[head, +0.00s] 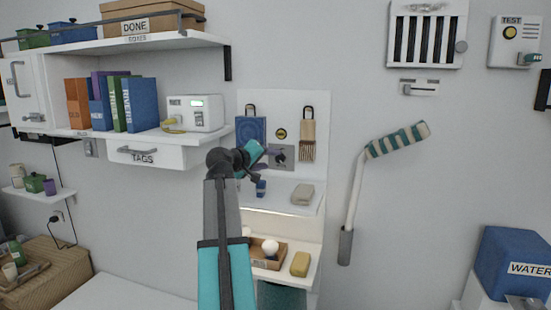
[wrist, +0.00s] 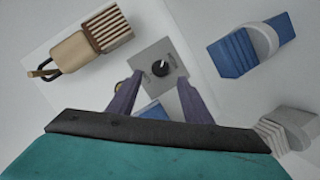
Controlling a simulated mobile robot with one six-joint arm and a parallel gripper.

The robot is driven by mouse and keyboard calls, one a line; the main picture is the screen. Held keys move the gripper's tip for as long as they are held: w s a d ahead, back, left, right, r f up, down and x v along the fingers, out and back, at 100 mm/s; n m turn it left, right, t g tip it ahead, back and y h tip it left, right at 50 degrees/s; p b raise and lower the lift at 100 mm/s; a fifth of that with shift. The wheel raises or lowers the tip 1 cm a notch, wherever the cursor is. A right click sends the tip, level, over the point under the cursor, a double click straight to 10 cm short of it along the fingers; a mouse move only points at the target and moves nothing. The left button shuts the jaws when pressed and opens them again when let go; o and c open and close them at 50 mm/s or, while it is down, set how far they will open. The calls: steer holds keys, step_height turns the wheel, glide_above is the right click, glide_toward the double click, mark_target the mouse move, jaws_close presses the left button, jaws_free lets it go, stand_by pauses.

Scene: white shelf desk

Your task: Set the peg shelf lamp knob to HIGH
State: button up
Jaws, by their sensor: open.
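The lamp knob (wrist: 160,84) is a small round black dial with a pale mark. It sits on a square grey plate (wrist: 150,62) on the white peg panel. Small lettering on the plate is too small to read, so I cannot tell its setting. In the head view the knob plate (head: 281,157) is just right of my gripper (head: 268,151). My gripper is open and empty. In the wrist view its two purple fingers (wrist: 158,82) appear on either side of the knob; I cannot tell whether they touch it.
A tan brush (head: 307,140) hangs right of the knob and a blue board (head: 250,130) hangs left. Below are a small blue item (head: 261,188) and a pale block (head: 303,194) on a ledge. A white device (head: 195,113) sits on the shelf at left.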

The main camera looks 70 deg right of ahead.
mark_target(279, 158)
steer(key=shift+p+x, duration=0.7)
steer(key=shift+x, duration=2.25)
steer(key=c, duration=1)
steer(key=shift+w+a+f, duration=0.1)
steer(key=shift+a, duration=0.25)
steer(key=shift+c, duration=0.4)
steer(key=shift+d, duration=0.2)
steer(key=shift+d+r, duration=0.1)
steer(key=shift+r, duration=0.2)
